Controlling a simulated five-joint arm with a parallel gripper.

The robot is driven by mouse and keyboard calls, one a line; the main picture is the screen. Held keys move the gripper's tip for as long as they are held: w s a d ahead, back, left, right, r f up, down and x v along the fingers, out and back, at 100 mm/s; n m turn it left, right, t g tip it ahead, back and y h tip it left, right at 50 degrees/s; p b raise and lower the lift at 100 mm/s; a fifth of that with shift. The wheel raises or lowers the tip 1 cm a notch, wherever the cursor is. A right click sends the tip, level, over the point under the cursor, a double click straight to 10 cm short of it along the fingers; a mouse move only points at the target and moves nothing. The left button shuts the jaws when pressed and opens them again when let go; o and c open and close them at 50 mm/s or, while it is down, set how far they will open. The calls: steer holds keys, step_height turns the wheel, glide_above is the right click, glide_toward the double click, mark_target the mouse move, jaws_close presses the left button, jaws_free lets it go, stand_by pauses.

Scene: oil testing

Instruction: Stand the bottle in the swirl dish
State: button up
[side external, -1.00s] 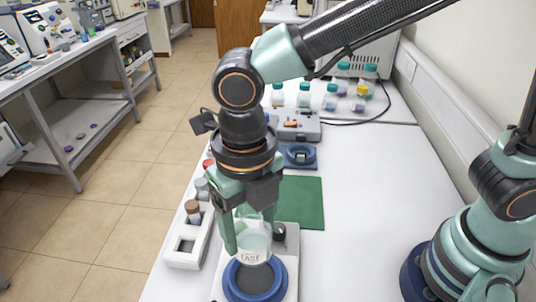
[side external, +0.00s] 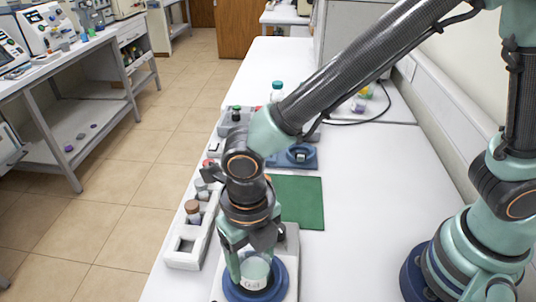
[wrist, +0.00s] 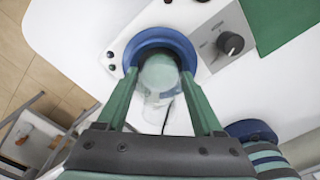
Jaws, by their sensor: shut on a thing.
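My gripper (side external: 252,265) is shut on the bottle (side external: 256,282), a clear bottle with a white label and pale contents. The bottle looks about upright. In the side view it overlaps the blue swirl dish (side external: 279,286), within its ring. I cannot tell whether its base touches the dish floor. In the wrist view the two green fingers (wrist: 160,78) flank the blurred bottle (wrist: 160,72), and the dish (wrist: 158,34) is behind it. The fingers and bottle hide part of the dish.
A white rack (side external: 183,257) with capped vials (side external: 192,207) stands left of the dish. A green mat (side external: 303,203) lies behind. The table to the right is mostly clear.

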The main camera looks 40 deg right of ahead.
steer(key=o, duration=1.5)
steer(key=shift+f, duration=0.1)
step_height(320, 180, up, 12)
steer(key=shift+r, duration=0.1)
steer(key=shift+w+d+r+m+t, duration=0.7)
steer(key=shift+d+m+t, duration=0.25)
steer(key=shift+d+m, duration=4.4)
steer(key=shift+w+d+r+m+t, duration=0.8)
steer(key=shift+d+m, duration=3.15)
steer(key=shift+m, duration=2.7)
steer(key=shift+w+d+r+m+t, duration=0.6)
steer(key=shift+d+m+t, duration=0.45)
steer(key=shift+d+m, duration=4.3)
steer(key=shift+w+a+f+m, duration=0.1)
steer(key=shift+a+m, duration=0.55)
steer(key=shift+a, duration=0.05)
